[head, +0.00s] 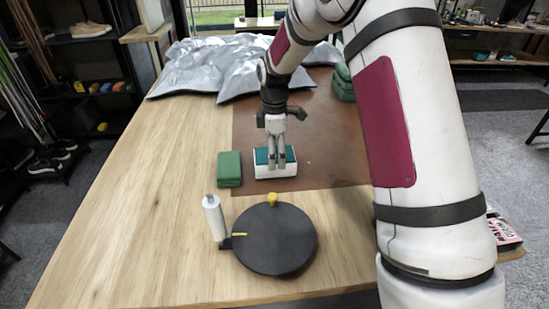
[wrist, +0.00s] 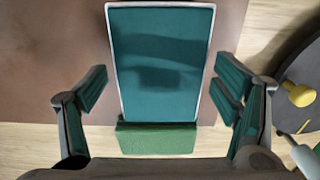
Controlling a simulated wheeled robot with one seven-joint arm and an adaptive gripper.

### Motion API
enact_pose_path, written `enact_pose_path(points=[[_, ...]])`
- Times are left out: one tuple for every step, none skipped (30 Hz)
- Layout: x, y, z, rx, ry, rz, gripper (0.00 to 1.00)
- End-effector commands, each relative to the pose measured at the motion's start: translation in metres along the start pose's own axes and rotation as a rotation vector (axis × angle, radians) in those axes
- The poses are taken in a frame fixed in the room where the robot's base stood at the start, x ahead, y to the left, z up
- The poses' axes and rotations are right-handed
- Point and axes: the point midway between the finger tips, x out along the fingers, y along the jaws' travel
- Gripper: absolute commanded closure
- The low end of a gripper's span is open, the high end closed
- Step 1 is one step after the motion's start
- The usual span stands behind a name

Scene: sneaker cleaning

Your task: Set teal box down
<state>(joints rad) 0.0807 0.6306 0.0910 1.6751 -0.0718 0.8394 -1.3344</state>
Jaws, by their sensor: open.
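The teal box (head: 275,170) has a teal top and white sides. It rests on the brown mat (head: 335,165) near the mat's left front edge. In the wrist view the teal box (wrist: 160,60) fills the middle, directly below the gripper. My gripper (head: 277,160) is above the box in the head view, and its fingers hide part of the box's top. In the wrist view my gripper (wrist: 162,100) is open, with a finger on each side of the box and a gap to each side.
A green block (head: 229,169) sits just left of the box; it also shows in the wrist view (wrist: 157,138). A black round turntable (head: 275,240) with a yellow knob (head: 271,199) and a white cylinder (head: 214,217) stand in front. Silver crumpled sheeting (head: 215,65) and green stacked items (head: 343,83) lie behind.

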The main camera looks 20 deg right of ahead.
Motion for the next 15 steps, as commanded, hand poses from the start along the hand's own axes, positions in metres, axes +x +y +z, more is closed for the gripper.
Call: enact_pose_path(points=[[-0.012,0.001,0.000,0.001,0.001,0.006,0.18],[-0.018,0.002,0.000,0.001,0.001,0.006,0.18],[-0.027,0.002,0.000,0.001,0.001,0.005,0.18],[-0.033,0.002,0.001,0.001,0.001,0.006,0.18],[-0.040,0.001,0.001,0.001,0.000,0.005,0.18],[-0.047,0.002,0.001,0.001,0.001,0.005,0.18],[-0.054,0.002,0.000,0.001,0.001,0.005,0.18],[-0.059,0.002,0.000,0.001,0.001,0.006,0.18],[-0.066,0.001,0.000,0.001,0.001,0.004,0.18],[-0.070,0.001,0.000,0.001,0.001,0.004,0.18],[-0.075,0.001,0.000,0.001,0.001,0.004,0.18],[-0.081,0.001,0.000,0.001,0.000,0.004,0.18],[-0.084,0.001,0.000,0.001,0.000,0.004,0.18],[-0.087,0.001,0.000,0.001,0.000,0.003,0.18],[-0.090,0.000,0.000,0.001,0.000,0.001,0.18]])
